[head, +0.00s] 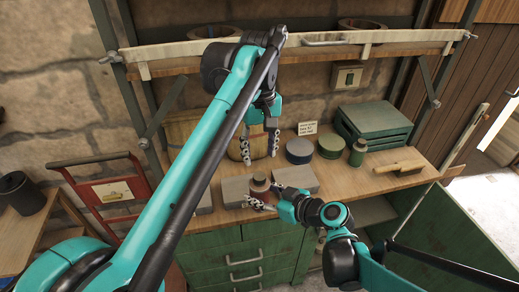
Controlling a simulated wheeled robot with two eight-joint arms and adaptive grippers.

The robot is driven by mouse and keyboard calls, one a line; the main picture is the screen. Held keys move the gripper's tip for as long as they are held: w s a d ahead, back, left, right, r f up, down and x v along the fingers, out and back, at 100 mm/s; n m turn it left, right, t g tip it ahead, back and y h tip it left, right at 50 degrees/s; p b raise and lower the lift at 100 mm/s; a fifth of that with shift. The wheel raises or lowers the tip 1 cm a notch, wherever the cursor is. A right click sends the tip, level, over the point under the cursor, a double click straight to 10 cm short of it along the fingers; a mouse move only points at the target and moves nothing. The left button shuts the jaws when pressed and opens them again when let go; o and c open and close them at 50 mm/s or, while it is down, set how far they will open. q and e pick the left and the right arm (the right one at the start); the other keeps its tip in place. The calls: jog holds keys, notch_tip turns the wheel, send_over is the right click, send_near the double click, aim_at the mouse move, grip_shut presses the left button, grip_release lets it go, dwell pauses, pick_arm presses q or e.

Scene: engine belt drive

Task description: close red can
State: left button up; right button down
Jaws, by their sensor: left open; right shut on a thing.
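A small reddish-brown can (260,184) is upright at the front of the workbench, by the grey blocks. My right gripper (264,196) reaches in from the right and is shut on this can, its fingers around the lower part. The can's top looks brownish; I cannot tell whether a lid is on it. My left gripper (260,150) points down above and behind the can, open, with nothing seen between its fingers. It is in front of a wooden bucket.
Grey blocks (296,179) lie beside the can. Behind stand the wooden bucket (234,149), two round tins (299,151) (331,146), a green jar (357,153), a green crate (374,121) and a small sign (307,128). A brush (399,168) lies at right. A shelf (400,48) spans above.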

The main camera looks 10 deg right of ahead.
aim_at(260, 176)
pick_arm(q)
jog(key=shift+n, duration=0.8)
jog(key=shift+f, duration=3.95)
